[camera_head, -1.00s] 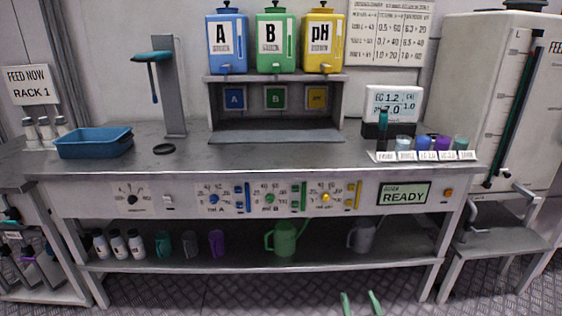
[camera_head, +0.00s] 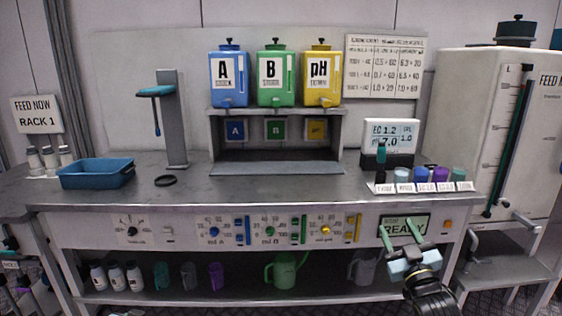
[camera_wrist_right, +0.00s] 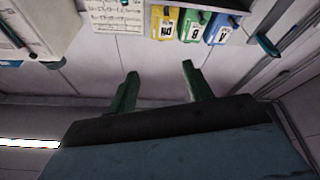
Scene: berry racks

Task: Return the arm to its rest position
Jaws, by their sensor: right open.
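My right gripper (camera_head: 400,230) shows at the lower right of the head view, in front of the bench's READY display panel. Its two green fingers are apart with nothing between them. In the right wrist view the gripper (camera_wrist_right: 160,85) also shows open and empty, with the wall and the blue, green and yellow tanks beyond it. The view there is upside down. My left gripper is not in view.
The steel bench (camera_head: 260,187) carries a blue tray (camera_head: 96,174), a black ring (camera_head: 166,181), a grey stand (camera_head: 176,120), and several small cups at the right. Its lower shelf holds bottles and a green watering can (camera_head: 284,270). A large white tank (camera_head: 490,130) stands right.

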